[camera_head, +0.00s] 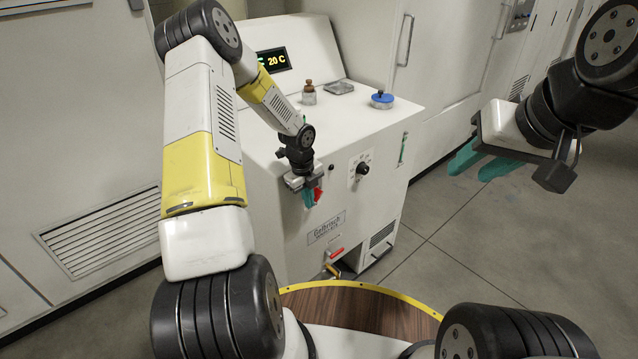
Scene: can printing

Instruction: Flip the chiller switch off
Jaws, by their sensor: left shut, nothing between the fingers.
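The chiller (375,187) is a white cabinet with a display (273,61) on its raised back reading 20 C. Its red switch (318,195) shows on the front face, right beside the fingertips of my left gripper (309,197). The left gripper has teal fingers, is shut and holds nothing. It partly covers the switch, and I cannot tell whether they touch or which way the switch is set. My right gripper (478,163), also with teal fingers, is off to the right over the floor, away from the chiller. Its fingers look apart, with nothing between them.
A black knob (362,169) sits on the front, right of the switch. A red-handled valve (336,252) is low on the front. A small brown-capped bottle (309,93), a metal dish (340,87) and a blue-lidded jar (382,99) stand on top. The floor at right is clear.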

